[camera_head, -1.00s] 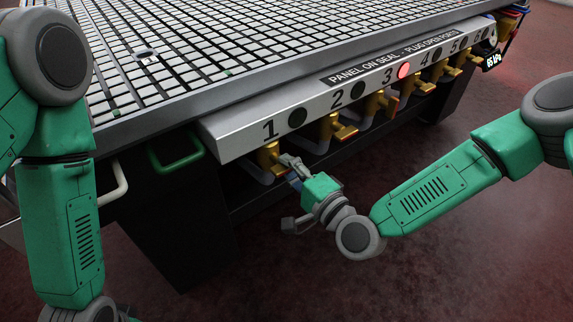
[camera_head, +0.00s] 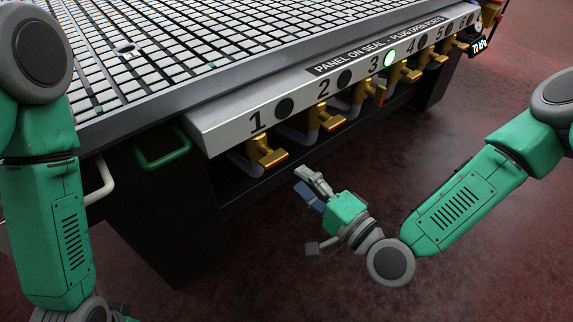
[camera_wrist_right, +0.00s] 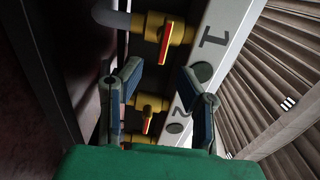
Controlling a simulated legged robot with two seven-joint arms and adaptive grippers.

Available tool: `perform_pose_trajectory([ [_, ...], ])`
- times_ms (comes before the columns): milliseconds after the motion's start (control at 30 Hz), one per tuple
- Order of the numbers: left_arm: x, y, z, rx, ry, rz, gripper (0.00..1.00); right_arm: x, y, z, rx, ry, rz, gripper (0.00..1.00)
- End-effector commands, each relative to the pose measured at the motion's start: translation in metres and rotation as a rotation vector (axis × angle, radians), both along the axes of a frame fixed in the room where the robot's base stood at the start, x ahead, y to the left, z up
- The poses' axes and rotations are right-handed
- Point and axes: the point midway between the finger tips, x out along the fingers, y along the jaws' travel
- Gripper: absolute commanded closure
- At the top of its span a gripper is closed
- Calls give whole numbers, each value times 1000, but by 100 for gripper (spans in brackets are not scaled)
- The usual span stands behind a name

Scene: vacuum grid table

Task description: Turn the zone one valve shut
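The zone one valve (camera_head: 265,152) is a brass valve under the number 1 on the grey panel (camera_head: 230,132). In the right wrist view its red and yellow handle (camera_wrist_right: 165,44) lies across the line of the grey pipe. My right gripper (camera_head: 306,187) is below and to the right of this valve, clear of it and empty. In the right wrist view its two blue-padded fingers (camera_wrist_right: 162,82) stand apart, with the valve beyond them. My left arm (camera_head: 60,235) hangs at the left edge of the head view. Its gripper is not visible.
Several more brass valves line the panel to the right, including the zone two valve (camera_head: 322,118). A green light (camera_head: 389,58) glows at number 3. A green handle (camera_head: 162,148) sits left of the panel. The floor below my right gripper is open.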

Motion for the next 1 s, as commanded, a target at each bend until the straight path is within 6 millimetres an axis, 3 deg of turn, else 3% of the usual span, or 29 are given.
perform_pose_trajectory([
  [267, 0, 0, 0, 0, 0, 0, 60, -27, -20, -1, 0, 2, -1, 69],
  [867, 2, 0, 1, 0, 2, 0, 60, -31, -20, -2, -12, 6, 6, 69],
  [1000, 1, 0, 18, 0, 3, 0, 60, -57, -10, -23, -201, 87, 108, 69],
])
